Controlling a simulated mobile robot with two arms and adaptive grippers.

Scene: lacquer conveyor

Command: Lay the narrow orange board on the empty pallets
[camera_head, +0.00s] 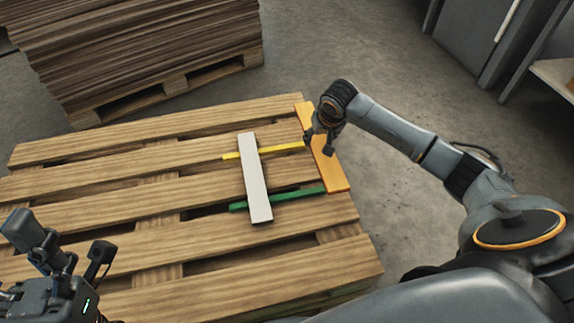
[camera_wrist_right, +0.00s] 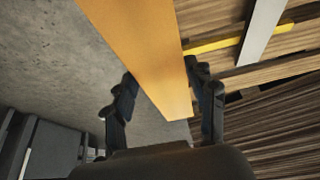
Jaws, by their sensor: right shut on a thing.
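The narrow orange board (camera_head: 328,168) is at the right end of the pallet (camera_head: 190,257), beside the right ends of a yellow strip (camera_head: 282,149) and a green strip (camera_head: 300,194). I cannot tell whether it touches them or hangs just above. My right gripper (camera_head: 325,133) is shut on the board near its far end; in the right wrist view the orange board (camera_wrist_right: 140,40) runs between the two fingers (camera_wrist_right: 163,88). My left gripper (camera_head: 68,252) is at the lower left, its fingers apart and empty.
A white board (camera_head: 255,180) lies across the yellow and green strips, left of the orange board. A tall stack of brown sheets (camera_head: 130,45) on another pallet stands at the back left. Grey cabinets (camera_head: 475,38) stand at the back right. The left part of the pallet is clear.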

